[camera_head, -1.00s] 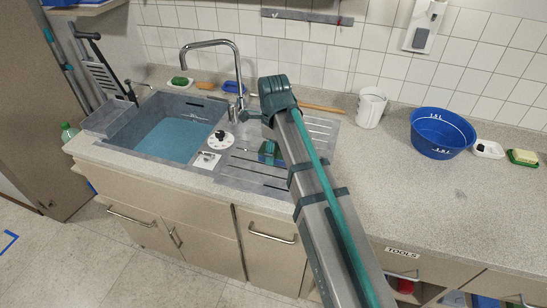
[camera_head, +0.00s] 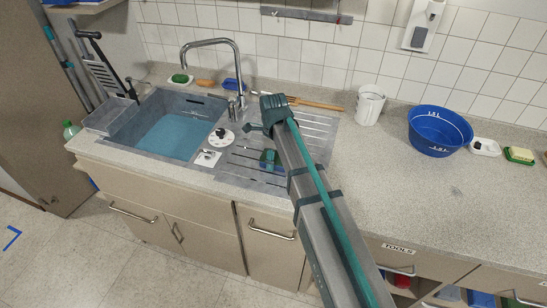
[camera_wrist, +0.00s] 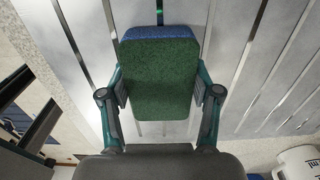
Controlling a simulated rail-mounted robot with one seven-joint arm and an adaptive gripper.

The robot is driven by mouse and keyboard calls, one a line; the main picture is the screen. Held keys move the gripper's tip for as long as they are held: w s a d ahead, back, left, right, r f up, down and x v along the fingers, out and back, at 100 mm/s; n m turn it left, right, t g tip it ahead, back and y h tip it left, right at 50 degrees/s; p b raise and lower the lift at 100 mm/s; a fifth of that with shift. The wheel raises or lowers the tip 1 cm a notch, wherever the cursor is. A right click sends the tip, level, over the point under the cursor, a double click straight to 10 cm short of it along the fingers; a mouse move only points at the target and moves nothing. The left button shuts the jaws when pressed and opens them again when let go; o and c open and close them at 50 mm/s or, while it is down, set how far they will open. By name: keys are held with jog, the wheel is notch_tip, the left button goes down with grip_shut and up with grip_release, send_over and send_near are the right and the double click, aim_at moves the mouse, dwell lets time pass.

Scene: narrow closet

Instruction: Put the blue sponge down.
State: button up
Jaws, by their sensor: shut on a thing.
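The sponge (camera_wrist: 160,80) is between the two fingers of my gripper (camera_wrist: 160,92) in the wrist view. Its green scouring face is toward the camera and a blue edge shows at its far end. Both fingers press on its sides. Below it is the grey ribbed drainboard (camera_wrist: 230,75). In the head view the sponge (camera_head: 269,156) shows as a small dark green patch over the drainboard (camera_head: 240,180), just left of my arm. My arm hides part of the gripper there. I cannot tell whether the sponge touches the board.
The sink (camera_head: 170,135) with bluish water lies left, beside the tap (camera_head: 215,45). A white cup (camera_head: 369,106) and a blue bowl (camera_head: 440,130) stand to the right. Small items, including a green sponge (camera_head: 179,78), line the back ledge. The counter front right is clear.

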jog(key=o, duration=1.1)
jog(key=shift+f, duration=0.15)
notch_tip(320, 180, up, 12)
jog(key=b, duration=0.2)
jog(key=shift+r+b, duration=0.2)
jog(key=shift+b, duration=0.1)
